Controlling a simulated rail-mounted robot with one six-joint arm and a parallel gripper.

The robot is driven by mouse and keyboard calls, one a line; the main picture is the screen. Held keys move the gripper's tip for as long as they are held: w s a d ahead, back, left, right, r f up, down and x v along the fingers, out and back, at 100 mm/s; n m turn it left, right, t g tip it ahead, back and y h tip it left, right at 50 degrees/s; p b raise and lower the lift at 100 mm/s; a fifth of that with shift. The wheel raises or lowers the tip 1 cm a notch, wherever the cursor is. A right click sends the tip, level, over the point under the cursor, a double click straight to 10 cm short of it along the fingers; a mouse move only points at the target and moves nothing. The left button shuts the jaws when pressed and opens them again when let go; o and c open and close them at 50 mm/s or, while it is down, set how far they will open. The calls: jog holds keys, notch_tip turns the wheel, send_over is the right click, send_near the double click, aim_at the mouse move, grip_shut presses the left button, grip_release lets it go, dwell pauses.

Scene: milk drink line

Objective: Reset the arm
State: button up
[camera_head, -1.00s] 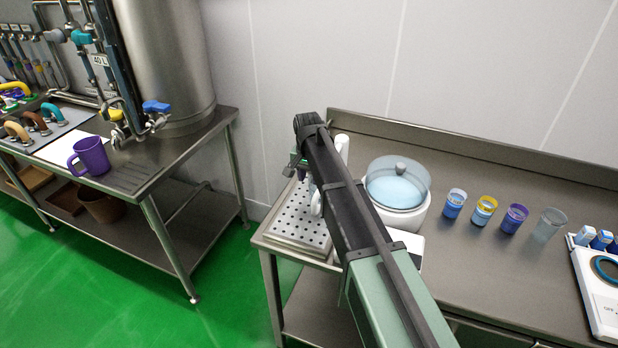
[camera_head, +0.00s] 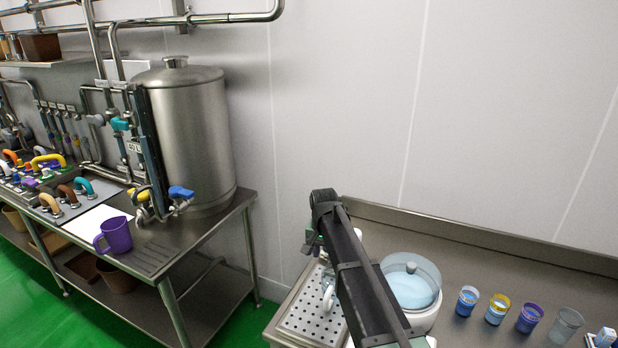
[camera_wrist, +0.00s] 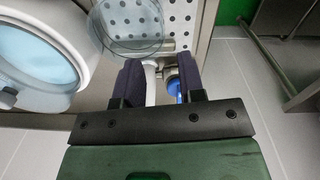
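My gripper (camera_wrist: 160,78) shows in the wrist view with its two dark fingers apart. A white upright part and a blue part (camera_wrist: 173,87) show in the gap between them, and neither finger is seen closed on them. In the head view my arm reaches up over the right counter, and its end is near the perforated drip tray (camera_head: 300,318). My fingers are mostly hidden there behind the arm.
A white round pot (camera_head: 428,317) with a clear lid stands right of my arm. Several cups (camera_head: 497,308) line the right counter (camera_head: 455,258). A purple jug (camera_head: 116,236) and a steel tank (camera_head: 188,130) stand on the left table. Green floor lies between the tables.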

jog(key=s+d+n, duration=0.2)
jog(key=s+d, duration=0.3)
jog(key=s, duration=0.8)
jog(key=s+d+n, duration=0.2)
jog(key=s+d, duration=0.2)
jog(key=s, duration=1)
jog(key=shift+d, duration=0.4)
